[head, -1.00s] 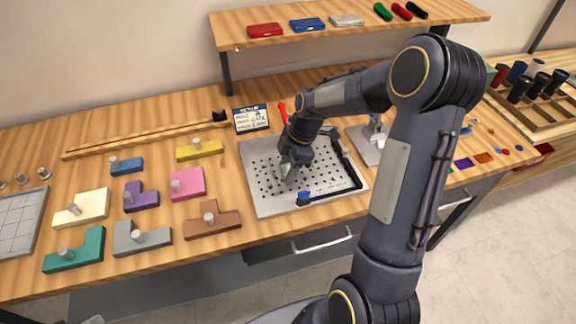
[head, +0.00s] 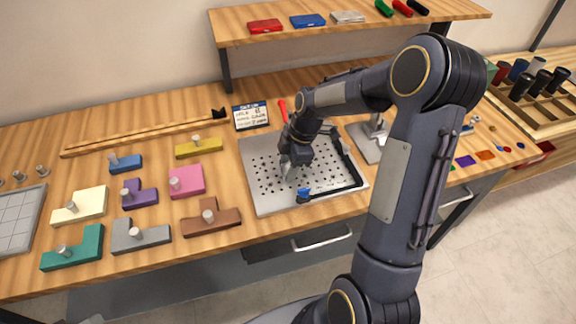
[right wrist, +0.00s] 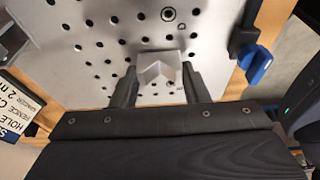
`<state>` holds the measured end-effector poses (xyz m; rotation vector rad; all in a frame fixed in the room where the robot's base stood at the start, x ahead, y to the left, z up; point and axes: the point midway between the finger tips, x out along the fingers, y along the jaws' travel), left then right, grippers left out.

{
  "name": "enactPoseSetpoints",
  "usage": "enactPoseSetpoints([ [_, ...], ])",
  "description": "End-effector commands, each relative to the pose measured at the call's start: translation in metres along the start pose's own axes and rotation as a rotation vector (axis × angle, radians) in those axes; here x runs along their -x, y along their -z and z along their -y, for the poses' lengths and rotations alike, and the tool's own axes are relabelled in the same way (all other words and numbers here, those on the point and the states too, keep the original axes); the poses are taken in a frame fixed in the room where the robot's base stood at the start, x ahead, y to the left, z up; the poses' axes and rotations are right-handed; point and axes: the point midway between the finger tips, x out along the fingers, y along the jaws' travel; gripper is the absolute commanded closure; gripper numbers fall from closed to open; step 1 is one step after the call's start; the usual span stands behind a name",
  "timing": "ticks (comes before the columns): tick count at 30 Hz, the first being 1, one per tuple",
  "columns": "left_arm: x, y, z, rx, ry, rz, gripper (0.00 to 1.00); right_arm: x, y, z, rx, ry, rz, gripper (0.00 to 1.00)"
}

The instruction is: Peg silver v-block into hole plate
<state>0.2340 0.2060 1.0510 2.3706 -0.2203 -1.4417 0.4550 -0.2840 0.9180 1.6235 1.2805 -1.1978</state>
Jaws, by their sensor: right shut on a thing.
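The silver v-block (right wrist: 160,71) is between the fingers of my right gripper (right wrist: 155,88) in the right wrist view, its V notch showing. In the head view my right gripper (head: 289,172) is over the left-middle part of the hole plate (head: 262,200), and mostly hides the block. The hole plate (right wrist: 105,25) is a silver plate with a grid of dark holes, also filling much of the right wrist view. The block is at or just above the plate; I cannot tell whether its peg is in a hole. My left gripper is not in view.
A black rail with a blue end piece (head: 304,194) edges the plate's right and front. A setup card (head: 250,117) stands behind it. Several knobbed coloured blocks, such as the brown one (head: 211,220), lie to the left. A grey stand (head: 366,145) is at right.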

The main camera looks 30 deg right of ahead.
Motion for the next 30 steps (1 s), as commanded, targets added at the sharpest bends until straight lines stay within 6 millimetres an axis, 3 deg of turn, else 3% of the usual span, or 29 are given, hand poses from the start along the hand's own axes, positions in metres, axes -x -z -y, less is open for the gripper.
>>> enactPoseSetpoints([
  [4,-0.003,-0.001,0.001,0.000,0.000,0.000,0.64,-0.003,-0.001,0.000,0.000,0.000,0.000,0.82],
  [5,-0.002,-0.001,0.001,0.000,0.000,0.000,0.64,-0.002,-0.001,0.000,0.000,0.000,0.000,0.55],
  [10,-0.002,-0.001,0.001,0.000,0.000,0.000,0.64,-0.002,-0.001,0.000,0.000,0.000,0.000,0.34],
  [20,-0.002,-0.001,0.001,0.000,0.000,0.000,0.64,0.002,-0.001,0.000,0.000,-0.001,0.000,0.34],
  [30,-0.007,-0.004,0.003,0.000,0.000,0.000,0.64,0.056,-0.001,-0.001,0.000,-0.005,0.000,0.34],
])
